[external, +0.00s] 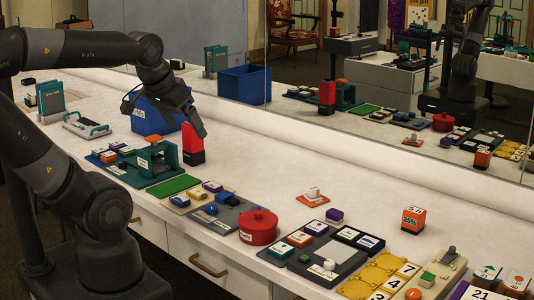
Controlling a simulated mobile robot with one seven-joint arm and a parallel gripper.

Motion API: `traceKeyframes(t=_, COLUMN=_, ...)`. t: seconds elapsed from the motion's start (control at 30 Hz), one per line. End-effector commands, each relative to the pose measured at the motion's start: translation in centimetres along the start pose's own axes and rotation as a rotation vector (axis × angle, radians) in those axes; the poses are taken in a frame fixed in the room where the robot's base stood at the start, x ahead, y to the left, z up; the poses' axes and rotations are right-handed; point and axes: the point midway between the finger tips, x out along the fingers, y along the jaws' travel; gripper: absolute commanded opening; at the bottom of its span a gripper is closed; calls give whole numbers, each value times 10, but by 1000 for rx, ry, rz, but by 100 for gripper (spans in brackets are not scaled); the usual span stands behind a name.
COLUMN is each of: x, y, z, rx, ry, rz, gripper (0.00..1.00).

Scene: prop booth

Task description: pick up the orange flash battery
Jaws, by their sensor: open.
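Several orange things are in the external view, and I cannot tell for sure which is the flash battery. A larger orange cube marked 25% (413,219) stands alone to the right. Another small orange block (126,151) is on the teal tray at left. My gripper (199,128) is open, high at the left, near a red block with a black base (193,143); their exact gap is unclear.
A blue bin (150,120) stands behind the teal fixture. A red round canister (259,228), a yellow number tray (383,275) and a green mat (173,186) line the counter front. A mirror runs along the back. The counter's middle is mostly clear.

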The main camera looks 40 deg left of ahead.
Motion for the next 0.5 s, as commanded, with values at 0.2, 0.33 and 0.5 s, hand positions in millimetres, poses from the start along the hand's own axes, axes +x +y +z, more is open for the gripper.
traceKeyframes(t=0.2, x=0, y=0, z=0, rx=-1, ry=0, rz=0, gripper=75)
traceKeyframes(t=0.33, x=0, y=0, z=0, rx=-2, ry=1, rz=0, gripper=75)
traceKeyframes(t=0.5, x=0, y=1, z=-5, rx=-2, ry=-1, rz=1, gripper=75)
